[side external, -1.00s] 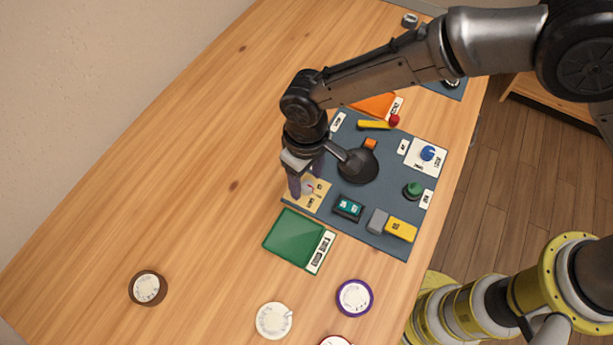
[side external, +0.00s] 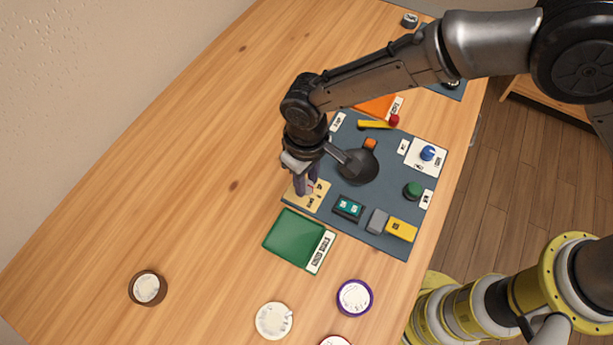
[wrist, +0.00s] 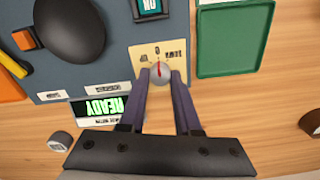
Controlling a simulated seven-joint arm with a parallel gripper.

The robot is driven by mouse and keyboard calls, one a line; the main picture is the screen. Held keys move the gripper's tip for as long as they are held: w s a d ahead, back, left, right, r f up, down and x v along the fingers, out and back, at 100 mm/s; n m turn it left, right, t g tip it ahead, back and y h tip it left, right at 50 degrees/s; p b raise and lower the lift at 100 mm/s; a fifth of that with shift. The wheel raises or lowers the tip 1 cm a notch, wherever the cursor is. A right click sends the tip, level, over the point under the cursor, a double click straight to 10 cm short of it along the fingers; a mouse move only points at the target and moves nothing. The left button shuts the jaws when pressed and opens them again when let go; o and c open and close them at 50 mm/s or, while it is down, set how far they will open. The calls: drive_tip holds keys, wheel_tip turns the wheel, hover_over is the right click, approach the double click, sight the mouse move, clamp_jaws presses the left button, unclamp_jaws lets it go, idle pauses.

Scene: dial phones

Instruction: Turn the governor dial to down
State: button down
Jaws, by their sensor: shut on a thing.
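The governor dial is a pale round knob (wrist: 160,76) with a red pointer line, on a tan plate (wrist: 145,52). In the wrist view the red line points up the picture toward the plate's middle mark; the mark at the plate's right appears to read DOWN, upside down. My gripper (wrist: 161,80) is shut on the knob, one purple-grey finger on each side. In the side view my gripper (side external: 307,189) stands over the tan plate (side external: 318,203), and its fingers hide most of the knob.
A green tray (side external: 290,238) lies beside the plate. The blue-grey panel (side external: 360,222) also carries a black dome (side external: 358,168), a teal switch (side external: 348,207), a yellow block (side external: 401,229) and a green knob (side external: 412,190). A lit READY display (wrist: 102,108) shows in the wrist view. Left table is mostly clear.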

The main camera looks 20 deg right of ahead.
sight(307, 184)
drive_tip(key=shift+m, duration=0.3)
drive_tip(key=m, duration=0.4)
drive_tip(key=shift+m, duration=2)
drive_tip(key=c, duration=0.6)
unclamp_jaws()
drive_tip(key=shift+r, duration=0.1)
wheel_tip(307, 184, up, 14)
